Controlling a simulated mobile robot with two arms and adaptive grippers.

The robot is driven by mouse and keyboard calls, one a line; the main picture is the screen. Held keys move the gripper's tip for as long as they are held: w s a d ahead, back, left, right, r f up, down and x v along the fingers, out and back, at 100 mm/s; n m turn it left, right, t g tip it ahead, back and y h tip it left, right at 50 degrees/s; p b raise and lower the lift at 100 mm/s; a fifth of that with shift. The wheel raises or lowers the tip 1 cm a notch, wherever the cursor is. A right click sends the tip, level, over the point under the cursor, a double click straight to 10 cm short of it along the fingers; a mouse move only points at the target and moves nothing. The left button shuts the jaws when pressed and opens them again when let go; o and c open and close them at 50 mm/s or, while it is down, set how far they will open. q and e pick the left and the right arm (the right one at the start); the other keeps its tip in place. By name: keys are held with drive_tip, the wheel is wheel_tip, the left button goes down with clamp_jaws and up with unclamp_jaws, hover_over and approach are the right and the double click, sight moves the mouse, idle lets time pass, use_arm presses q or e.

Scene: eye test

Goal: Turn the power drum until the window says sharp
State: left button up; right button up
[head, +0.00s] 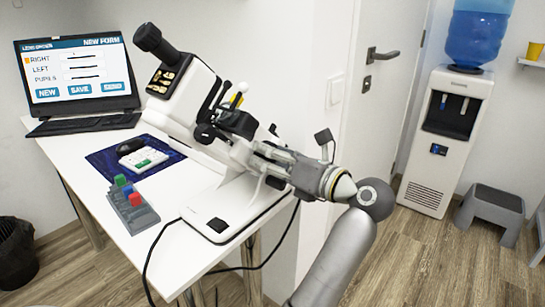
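A white lensmeter (195,97) with a black eyepiece (148,37) stands tilted on its base on the white table. A dark panel (164,80) with pale marks shows below the eyepiece; I cannot read any word there. A round black knob (205,133) sits on the device's side; I cannot tell for sure whether it is the power drum.
A laptop (80,75) showing an order form stands at the back left. A black cable hangs over the front edge. A water cooler (443,140) stands right.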

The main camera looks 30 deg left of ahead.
use_arm(q)
drive_tip(key=shift+o, duration=1.2)
